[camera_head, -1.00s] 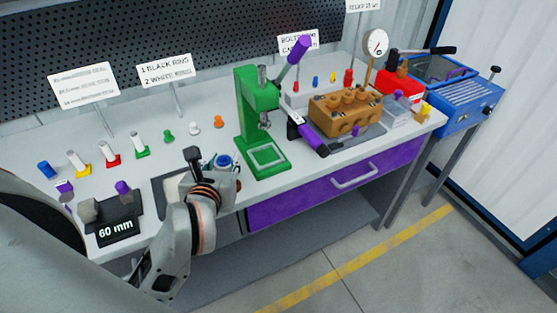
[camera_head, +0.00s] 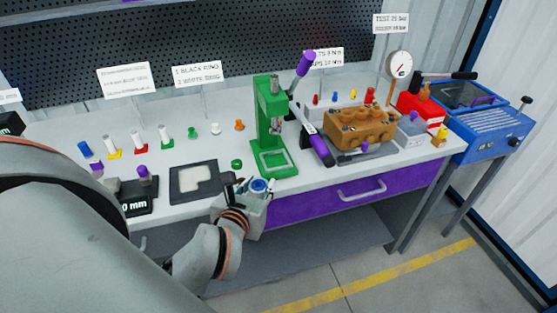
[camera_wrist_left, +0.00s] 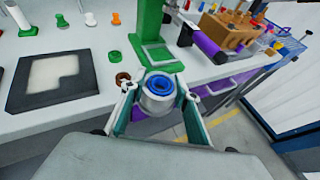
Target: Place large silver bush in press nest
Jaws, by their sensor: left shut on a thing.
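The large silver bush (camera_wrist_left: 157,105) sits upright between the fingers of my left gripper (camera_wrist_left: 160,98) in the left wrist view, with a blue ring part showing inside its top. In the head view my left gripper (camera_head: 258,192) is at the front edge of the bench, shut on the bush, whose blue inside shows. The green press (camera_head: 267,115) stands just behind it. The press nest is the green framed base (camera_head: 273,171); it also shows in the left wrist view (camera_wrist_left: 160,68), just beyond the bush and apart from it. My right gripper is out of view.
A black tray with a pale recess (camera_head: 194,183) lies left of the press. A green ring (camera_head: 236,163) and a brown ring (camera_wrist_left: 123,78) lie near the gripper. The press's purple-gripped lever (camera_head: 306,63) and a brown pump block (camera_head: 361,126) are to the right.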

